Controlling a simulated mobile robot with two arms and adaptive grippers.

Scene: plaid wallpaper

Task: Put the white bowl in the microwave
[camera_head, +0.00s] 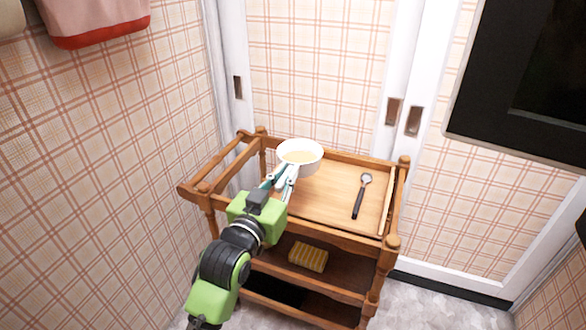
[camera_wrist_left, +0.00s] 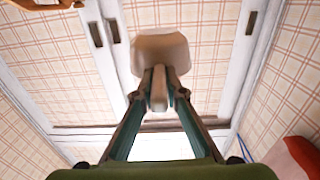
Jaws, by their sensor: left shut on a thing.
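The white bowl (camera_head: 311,169), with something tan inside, is over the back left part of the wooden cart's top and looks raised above it. My left gripper (camera_head: 285,176) is shut on the near side of its rim. In the left wrist view the bowl (camera_wrist_left: 160,47) sits between the fingertips (camera_wrist_left: 158,88), which pinch its wall. A large dark panel with a pale frame (camera_head: 535,75) is at the upper right; it may be the microwave, but I cannot tell. My right gripper is not in view.
The wooden cart (camera_head: 325,198) has raised side rails. A black-handled spoon (camera_head: 361,196) lies on its top at right. A yellow striped sponge-like block (camera_head: 308,257) is on the shelf below. Plaid walls stand close behind and left. Floor is free at the lower right.

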